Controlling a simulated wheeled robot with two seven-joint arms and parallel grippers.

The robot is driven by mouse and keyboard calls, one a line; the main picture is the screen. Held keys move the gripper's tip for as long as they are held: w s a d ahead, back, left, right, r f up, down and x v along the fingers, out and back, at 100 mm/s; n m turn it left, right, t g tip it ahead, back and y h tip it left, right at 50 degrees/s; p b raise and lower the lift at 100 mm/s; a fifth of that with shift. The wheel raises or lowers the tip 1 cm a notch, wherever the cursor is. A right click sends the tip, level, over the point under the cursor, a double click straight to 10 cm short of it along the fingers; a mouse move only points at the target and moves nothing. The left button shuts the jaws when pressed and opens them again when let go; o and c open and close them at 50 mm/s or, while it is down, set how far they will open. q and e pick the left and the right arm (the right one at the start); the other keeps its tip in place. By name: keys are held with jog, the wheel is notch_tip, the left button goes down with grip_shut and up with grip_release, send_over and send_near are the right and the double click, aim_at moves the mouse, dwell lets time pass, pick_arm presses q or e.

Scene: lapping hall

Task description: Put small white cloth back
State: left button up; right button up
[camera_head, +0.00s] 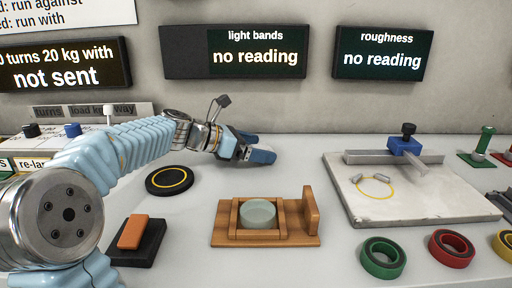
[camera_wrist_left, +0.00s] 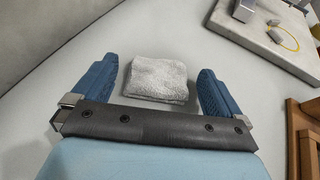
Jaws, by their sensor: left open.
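The small white cloth (camera_wrist_left: 158,78) is a folded, fluffy pad lying on the pale table in the left wrist view. My left gripper (camera_wrist_left: 157,70) is open, with one blue finger on each side of the cloth and a gap on both sides. The cloth looks flat on the table and is not gripped. In the head view my left gripper (camera_head: 262,147) is low over the back of the table near the wall, and I cannot clearly make out the cloth there. My right gripper is not in view.
A wooden holder (camera_head: 223,238) with a pale green disc (camera_head: 258,214) stands in front. A black disc with a yellow ring (camera_head: 170,181) lies left of it, near an orange block (camera_head: 132,231). A stone plate (camera_head: 405,205) and coloured rings (camera_head: 384,258) are at right.

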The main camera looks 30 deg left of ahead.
pick_arm(q)
jog(key=shift+r, duration=0.3)
jog(key=v, duration=1.2)
jog(key=shift+f+p, duration=0.2)
jog(key=shift+p, duration=0.2)
